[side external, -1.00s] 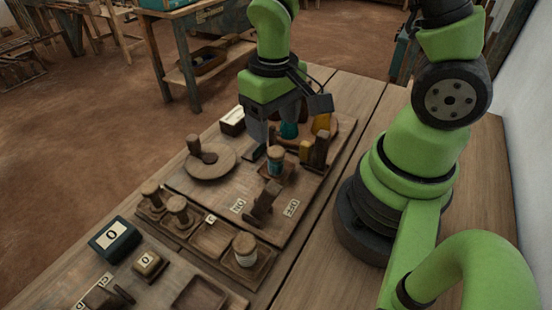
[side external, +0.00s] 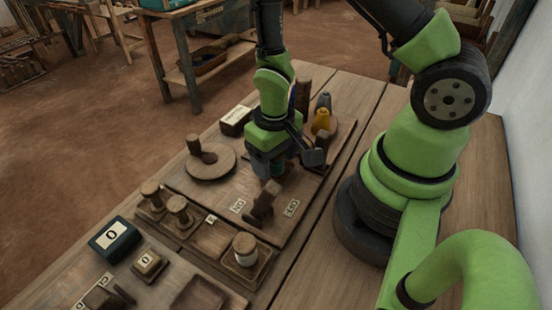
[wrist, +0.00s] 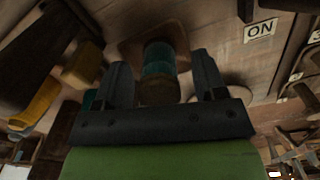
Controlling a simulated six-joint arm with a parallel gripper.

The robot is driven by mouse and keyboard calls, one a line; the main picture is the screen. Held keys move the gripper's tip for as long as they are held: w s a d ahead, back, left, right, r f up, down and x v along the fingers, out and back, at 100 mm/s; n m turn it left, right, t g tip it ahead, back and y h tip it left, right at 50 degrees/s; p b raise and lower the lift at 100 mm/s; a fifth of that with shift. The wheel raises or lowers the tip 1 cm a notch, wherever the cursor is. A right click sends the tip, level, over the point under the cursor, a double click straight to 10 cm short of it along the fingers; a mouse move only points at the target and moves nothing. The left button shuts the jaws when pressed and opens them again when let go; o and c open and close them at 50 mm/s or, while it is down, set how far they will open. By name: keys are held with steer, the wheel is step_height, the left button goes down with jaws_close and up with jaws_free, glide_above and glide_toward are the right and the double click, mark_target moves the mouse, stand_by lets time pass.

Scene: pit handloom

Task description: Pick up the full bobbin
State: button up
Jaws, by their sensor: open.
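A bobbin wound with teal thread (wrist: 158,58) stands on a small square wooden base (wrist: 126,48). In the wrist view it lies between the two dark fingers of my gripper (wrist: 161,68), with a gap on each side. My gripper is open and empty. In the side view my gripper (side external: 268,170) is low over the teal bobbin and mostly hides it. Another bobbin, with pale thread (side external: 245,250), stands in a compartment of the wooden tray (side external: 214,240).
An upright dark wooden block with a lever (side external: 264,201) stands close in front, beside an ON label (side external: 238,205). A yellow cone (side external: 321,120) and a grey cone (side external: 324,101) stand behind. A round wooden disc (side external: 211,163) with a peg lies left.

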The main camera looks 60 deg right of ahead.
steer(key=c, duration=1.1)
steer(key=shift+o, duration=0.2)
steer(key=shift+r, duration=0.1)
